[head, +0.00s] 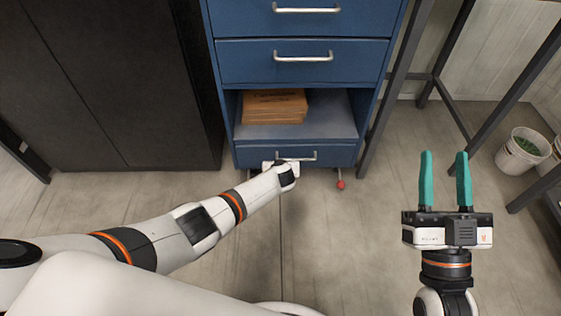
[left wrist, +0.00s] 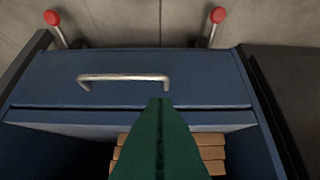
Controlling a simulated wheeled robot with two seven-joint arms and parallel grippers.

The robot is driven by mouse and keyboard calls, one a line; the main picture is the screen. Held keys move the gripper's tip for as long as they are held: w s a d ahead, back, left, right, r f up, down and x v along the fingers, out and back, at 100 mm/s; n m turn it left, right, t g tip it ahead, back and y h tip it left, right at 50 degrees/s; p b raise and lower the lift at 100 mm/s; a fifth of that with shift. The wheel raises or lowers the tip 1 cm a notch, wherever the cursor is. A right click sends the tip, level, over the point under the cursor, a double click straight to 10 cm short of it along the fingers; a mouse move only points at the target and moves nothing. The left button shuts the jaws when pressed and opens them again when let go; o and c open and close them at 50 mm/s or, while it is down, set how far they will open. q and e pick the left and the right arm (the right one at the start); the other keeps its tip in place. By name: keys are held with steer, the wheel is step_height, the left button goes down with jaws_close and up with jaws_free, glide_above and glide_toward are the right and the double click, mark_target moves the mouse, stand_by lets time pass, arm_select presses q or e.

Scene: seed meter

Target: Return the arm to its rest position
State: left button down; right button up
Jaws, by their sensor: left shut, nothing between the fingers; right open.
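My left arm reaches in from the left, and its gripper (head: 285,168) is at the front of the blue cabinet's lowest drawer front (head: 248,157), beside its metal handle (head: 310,157). The head view hides its fingers behind the wrist. In the left wrist view the green fingers (left wrist: 160,108) are shut and empty, below the handle (left wrist: 125,78) in the picture; whether they touch anything I cannot tell. My right gripper (head: 443,160) is open and empty, its green fingers upright over bare floor at the right.
A brown stack (head: 275,106) lies in the cabinet's open space, above the lowest front. The upper drawers (head: 240,62) are shut. A dark cabinet (head: 110,90) stands left, a metal table frame (head: 390,90) right. A white bucket (head: 508,160) stands far right. The near floor is clear.

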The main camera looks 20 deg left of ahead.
arm_select(q)
steer(key=shift+p+v, duration=0.7)
steer(key=shift+v, duration=0.35)
arm_select(e)
step_height(320, 180, down, 6)
steer(key=w+g+h, duration=0.1)
steer(key=w+g, duration=0.1)
steer(key=g, duration=0.3)
steer(key=shift+d+f+h, duration=0.15)
steer(key=shift+d+h, duration=0.1)
steer(key=shift+h, duration=0.05)
